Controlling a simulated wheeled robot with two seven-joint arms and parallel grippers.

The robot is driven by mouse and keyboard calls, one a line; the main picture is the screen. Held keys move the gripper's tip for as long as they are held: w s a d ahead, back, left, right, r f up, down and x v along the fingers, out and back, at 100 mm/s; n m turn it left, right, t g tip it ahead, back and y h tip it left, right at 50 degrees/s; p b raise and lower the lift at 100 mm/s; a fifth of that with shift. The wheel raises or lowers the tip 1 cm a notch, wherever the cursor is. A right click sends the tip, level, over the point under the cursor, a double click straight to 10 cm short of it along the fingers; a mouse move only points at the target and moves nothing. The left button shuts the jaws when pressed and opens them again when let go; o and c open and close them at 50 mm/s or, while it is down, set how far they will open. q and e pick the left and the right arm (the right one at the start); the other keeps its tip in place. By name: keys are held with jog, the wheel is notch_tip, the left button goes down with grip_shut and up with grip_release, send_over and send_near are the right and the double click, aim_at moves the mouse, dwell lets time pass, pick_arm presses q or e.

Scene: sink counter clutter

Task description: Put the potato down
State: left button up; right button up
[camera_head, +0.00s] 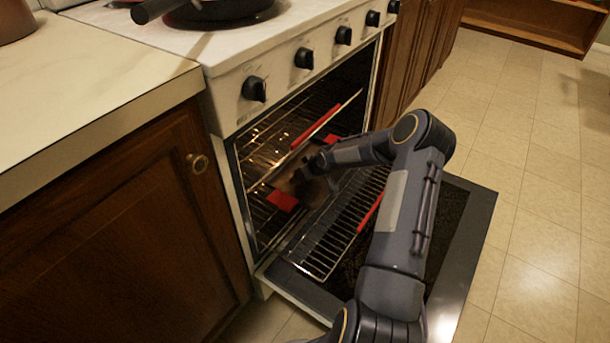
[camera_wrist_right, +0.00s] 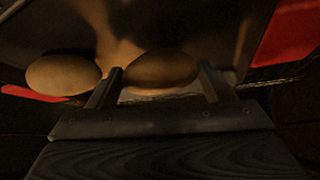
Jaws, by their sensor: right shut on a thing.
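My right arm reaches into the open oven (camera_head: 262,150) in the head view, with its gripper (camera_head: 312,168) inside the oven cavity. In the right wrist view the two fingers (camera_wrist_right: 161,76) stand on either side of a brown potato (camera_wrist_right: 161,66) and are shut on it. A second, lighter potato (camera_wrist_right: 63,76) lies just left of the left finger, apart from the held one. Both potatoes appear over a brown pan or tray surface (camera_wrist_right: 200,25). I cannot tell whether the held potato touches it. My left gripper is out of view.
The oven door (camera_head: 468,220) is folded down, with a wire rack (camera_head: 325,240) pulled out above it. Another rack with a red edge (camera_head: 316,126) is higher. A pan (camera_head: 225,10) sits on the stovetop. Cabinets flank the stove, and floor (camera_head: 545,230) is clear at right.

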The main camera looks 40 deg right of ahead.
jog(key=o, duration=0.9)
jog(key=shift+f, duration=0.15)
